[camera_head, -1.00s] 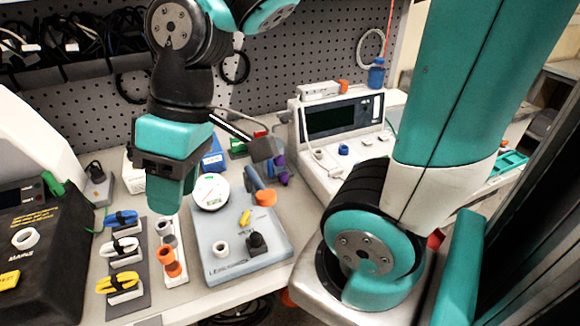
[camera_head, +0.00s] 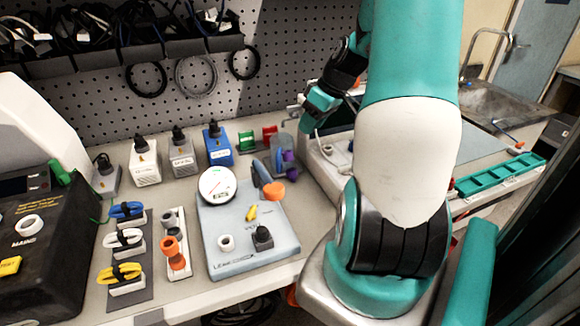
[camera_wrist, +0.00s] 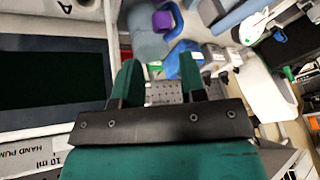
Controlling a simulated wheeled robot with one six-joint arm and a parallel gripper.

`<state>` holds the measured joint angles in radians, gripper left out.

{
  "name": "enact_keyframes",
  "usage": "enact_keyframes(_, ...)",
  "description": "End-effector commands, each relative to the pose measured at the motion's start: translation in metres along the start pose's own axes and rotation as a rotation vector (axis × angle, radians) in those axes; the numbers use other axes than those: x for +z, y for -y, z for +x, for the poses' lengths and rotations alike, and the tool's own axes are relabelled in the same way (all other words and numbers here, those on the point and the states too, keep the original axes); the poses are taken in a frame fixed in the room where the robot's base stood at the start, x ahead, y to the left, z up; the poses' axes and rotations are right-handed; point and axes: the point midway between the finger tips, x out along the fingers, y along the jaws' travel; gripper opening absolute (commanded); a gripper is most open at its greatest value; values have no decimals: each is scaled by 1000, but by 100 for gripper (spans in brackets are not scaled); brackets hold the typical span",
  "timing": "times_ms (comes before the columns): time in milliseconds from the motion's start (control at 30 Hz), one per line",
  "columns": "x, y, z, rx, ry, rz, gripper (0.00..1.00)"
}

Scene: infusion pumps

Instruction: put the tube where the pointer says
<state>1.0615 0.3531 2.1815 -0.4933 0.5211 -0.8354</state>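A round white dial (camera_head: 217,186) stands on the light blue-grey box (camera_head: 250,215); its needle is too small to read. Coiled tubes in blue (camera_head: 126,209), white (camera_head: 123,237) and yellow (camera_head: 120,272) rest on holders on a dark strip at left. I cannot tell which tube is meant. My gripper (camera_head: 318,106) is at the back, over the left part of the pump unit, far right of the coils. In the wrist view my gripper (camera_wrist: 160,82) has its green fingers apart with nothing between them. The pump's dark screen (camera_wrist: 50,78) is beside it.
White (camera_head: 144,163), grey (camera_head: 182,158) and blue (camera_head: 217,148) boxes with black tops stand at the back. A grey cylinder (camera_head: 282,146) with purple parts is near my gripper. A green tray (camera_head: 500,174) lies at right. My arm hides much of the pump unit.

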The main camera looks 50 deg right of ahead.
Motion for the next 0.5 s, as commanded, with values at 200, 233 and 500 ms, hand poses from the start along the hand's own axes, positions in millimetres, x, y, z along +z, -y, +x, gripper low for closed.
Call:
enact_keyframes(200,0,2,49,-6,5,0,38)
enact_keyframes(233,0,2,55,-5,5,-1,38)
enact_keyframes(500,-1,1,79,-1,2,0,38)
